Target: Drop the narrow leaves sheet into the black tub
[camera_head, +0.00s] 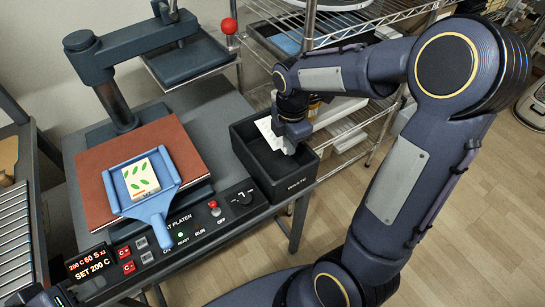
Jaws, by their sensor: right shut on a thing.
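My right gripper (287,146) is over the black tub (307,180), which is marked WASTE. It is shut on a white sheet (267,129); parts of the sheet show beside and below the fingers, above or within the tub's opening. No print can be made out on the sheet, and the gripper hides part of it. My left gripper (48,298) shows only as a dark piece at the bottom left edge; its fingers cannot be made out.
A pale piece with green leaves (140,179) lies in a blue handled tray (167,185) on the brown press pad (185,140). The press arm (130,42) stands behind. A wire shelf (385,20) is behind the tub.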

